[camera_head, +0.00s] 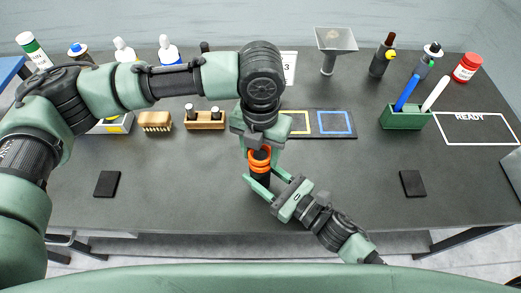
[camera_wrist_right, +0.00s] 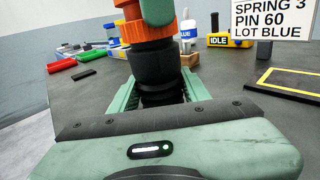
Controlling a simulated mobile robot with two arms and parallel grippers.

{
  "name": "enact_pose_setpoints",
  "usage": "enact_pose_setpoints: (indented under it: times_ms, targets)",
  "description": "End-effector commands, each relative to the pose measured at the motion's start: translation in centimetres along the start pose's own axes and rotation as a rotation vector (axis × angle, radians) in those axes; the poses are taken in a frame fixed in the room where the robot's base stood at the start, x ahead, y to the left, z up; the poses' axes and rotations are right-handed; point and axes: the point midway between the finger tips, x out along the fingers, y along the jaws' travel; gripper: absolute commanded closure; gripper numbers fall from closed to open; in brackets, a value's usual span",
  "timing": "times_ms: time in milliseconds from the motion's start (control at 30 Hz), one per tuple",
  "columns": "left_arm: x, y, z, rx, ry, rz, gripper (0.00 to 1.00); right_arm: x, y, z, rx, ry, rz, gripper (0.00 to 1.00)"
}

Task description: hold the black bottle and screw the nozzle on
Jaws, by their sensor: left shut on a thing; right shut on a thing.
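The black bottle (camera_head: 261,183) stands upright near the front middle of the dark table. My right gripper (camera_head: 268,184) comes from the lower right and is shut around it. In the right wrist view the bottle (camera_wrist_right: 152,65) is between the green fingers. The orange nozzle (camera_head: 260,158) sits directly above the bottle; in the right wrist view its orange part (camera_wrist_right: 146,30) meets the bottle's top with no clear gap. My left gripper (camera_head: 259,145) points down from above and is shut on the nozzle. The thread is hidden, and the nozzle's upper end is mostly covered.
Behind are a wooden block (camera_head: 204,125), a brush (camera_head: 155,123) and a mat with yellow and blue outlines (camera_head: 345,134). A green pen holder (camera_head: 404,119), a red jar (camera_head: 467,67) and a funnel stand (camera_head: 336,42) stand further right. Black pads (camera_head: 107,184) (camera_head: 412,184) flank clear table.

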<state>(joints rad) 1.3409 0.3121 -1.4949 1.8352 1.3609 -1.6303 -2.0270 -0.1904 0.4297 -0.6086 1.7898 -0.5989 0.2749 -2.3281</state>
Motion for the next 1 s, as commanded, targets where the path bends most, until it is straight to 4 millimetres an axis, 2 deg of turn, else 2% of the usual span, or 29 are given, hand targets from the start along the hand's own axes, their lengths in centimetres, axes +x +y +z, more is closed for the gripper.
enact_pose_setpoints:
  times_ms: [300, 433, 600, 867, 900, 967, 1000]
  targets:
    - [-0.02, -0.08, -0.01, 0.668, 0.000, 0.000, 0.89, -0.01, -0.02, -0.03, 0.000, 0.001, 0.000, 1.00]
    - [-0.02, -0.10, -0.03, 0.871, 0.000, 0.000, 0.89, -0.01, -0.02, -0.04, 0.000, 0.001, -0.001, 1.00]
    - [-0.02, -0.10, -0.03, 0.982, 0.000, 0.000, 0.89, -0.02, -0.03, -0.06, 0.000, 0.002, -0.001, 1.00]
    - [-0.03, -0.10, -0.03, 0.987, 0.000, 0.000, 0.89, -0.03, -0.03, -0.09, 0.000, 0.002, -0.001, 1.00]
    - [-0.03, -0.10, -0.03, 0.987, 0.000, 0.000, 0.46, -0.03, -0.03, -0.09, 0.000, 0.002, -0.001, 1.00]
    - [-0.03, -0.10, -0.03, 0.986, 0.000, 0.000, 0.30, -0.03, -0.03, -0.09, 0.000, 0.002, -0.001, 1.00]
    - [-0.02, -0.09, -0.03, 0.986, 0.000, 0.000, 0.30, -0.03, -0.03, -0.08, 0.000, 0.002, -0.001, 1.00]
